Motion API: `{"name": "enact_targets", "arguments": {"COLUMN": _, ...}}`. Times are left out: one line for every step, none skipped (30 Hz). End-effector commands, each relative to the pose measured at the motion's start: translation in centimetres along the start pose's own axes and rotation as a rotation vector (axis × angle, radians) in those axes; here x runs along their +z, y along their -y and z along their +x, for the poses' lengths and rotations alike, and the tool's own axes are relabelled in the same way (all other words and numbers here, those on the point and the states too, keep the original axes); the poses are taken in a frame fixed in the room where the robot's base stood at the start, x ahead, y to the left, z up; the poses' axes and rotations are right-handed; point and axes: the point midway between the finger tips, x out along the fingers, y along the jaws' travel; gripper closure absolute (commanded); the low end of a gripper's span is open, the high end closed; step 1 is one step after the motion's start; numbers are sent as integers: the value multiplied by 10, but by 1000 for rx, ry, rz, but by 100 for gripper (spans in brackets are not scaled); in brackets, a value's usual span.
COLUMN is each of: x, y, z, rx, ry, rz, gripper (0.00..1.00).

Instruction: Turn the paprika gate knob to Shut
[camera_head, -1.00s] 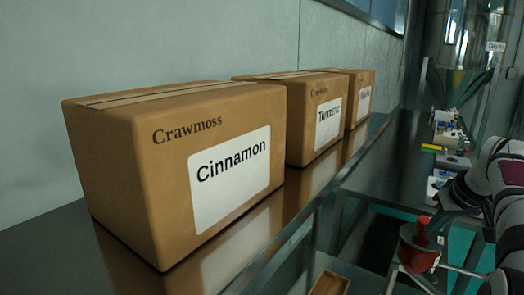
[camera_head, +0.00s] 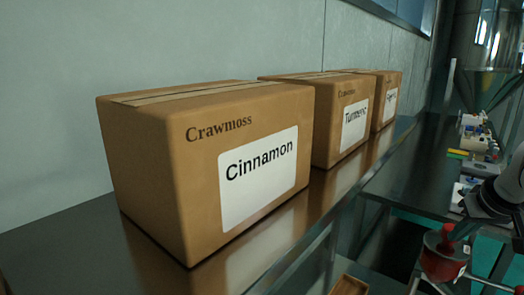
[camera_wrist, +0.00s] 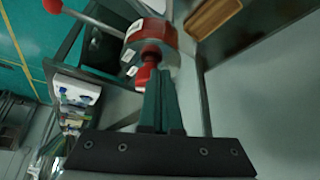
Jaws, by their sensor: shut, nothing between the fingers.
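A red round fitting (camera_head: 443,262) with a red knob on top and metal rods beside it stands at the lower right of the head view. In the wrist view the red fitting (camera_wrist: 168,42) carries small white labels too small to read, and a red knob (camera_wrist: 150,56) lies just beyond my fingertips. I cannot tell whether this is the paprika gate knob; no gate name or Shut mark is readable. My gripper (camera_wrist: 158,72) is shut and empty, its fingers pointing at the red knob. Contact cannot be judged.
Cardboard boxes marked Cinnamon (camera_head: 205,165) and Turmeric (camera_head: 335,120), and a third (camera_head: 387,100) with a hard-to-read label, stand along the wall on a dark shelf. A wooden tray (camera_wrist: 212,14) lies near the red fitting. A red-balled rod (camera_wrist: 95,22) sticks out at upper left.

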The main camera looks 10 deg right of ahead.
Motion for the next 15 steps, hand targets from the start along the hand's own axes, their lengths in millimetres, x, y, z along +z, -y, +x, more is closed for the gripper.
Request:
{"name": "enact_targets", "arguments": {"x": -4, "y": -1, "z": -7, "rx": 3, "ry": -3, "rz": -2, "gripper": 100}}
{"name": "enact_targets", "arguments": {"x": -7, "y": 0, "z": -11, "rx": 2, "ry": -3, "rz": -1, "gripper": 100}}
{"name": "enact_targets", "arguments": {"x": -10, "y": -1, "z": -17, "rx": 2, "ry": -3, "rz": -1, "gripper": 100}}
{"name": "enact_targets", "arguments": {"x": -13, "y": -1, "z": -21, "rx": 2, "ry": -2, "rz": -1, "gripper": 100}}
{"name": "enact_targets", "arguments": {"x": -15, "y": -1, "z": -26, "rx": 1, "ry": -2, "rz": 0, "gripper": 100}}
{"name": "enact_targets", "arguments": {"x": -18, "y": -1, "z": -32, "rx": 2, "ry": -3, "rz": 0, "gripper": 100}}
{"name": "enact_targets", "arguments": {"x": -20, "y": -1, "z": -36, "rx": 1, "ry": -2, "rz": 0, "gripper": 100}}
{"name": "enact_targets", "arguments": {"x": -22, "y": -1, "z": -39, "rx": 1, "ry": -1, "rz": 0, "gripper": 100}}
{"name": "enact_targets", "arguments": {"x": -24, "y": 0, "z": -43, "rx": 1, "ry": -1, "rz": 0, "gripper": 100}}
{"name": "enact_targets", "arguments": {"x": -25, "y": 0, "z": -45, "rx": 1, "ry": -1, "rz": 0, "gripper": 100}}
{"name": "enact_targets", "arguments": {"x": -26, "y": 0, "z": -46, "rx": 1, "ry": 0, "rz": 0, "gripper": 100}}
{"name": "enact_targets", "arguments": {"x": -26, "y": 0, "z": -48, "rx": 1, "ry": 0, "rz": 1, "gripper": 100}}
{"name": "enact_targets", "arguments": {"x": -26, "y": 0, "z": -48, "rx": 1, "ry": 0, "rz": 1, "gripper": 100}}
{"name": "enact_targets", "arguments": {"x": -26, "y": 0, "z": -48, "rx": 1, "ry": 0, "rz": 1, "gripper": 100}}
{"name": "enact_targets", "arguments": {"x": -26, "y": 0, "z": -48, "rx": 1, "ry": 1, "rz": 1, "gripper": 100}}
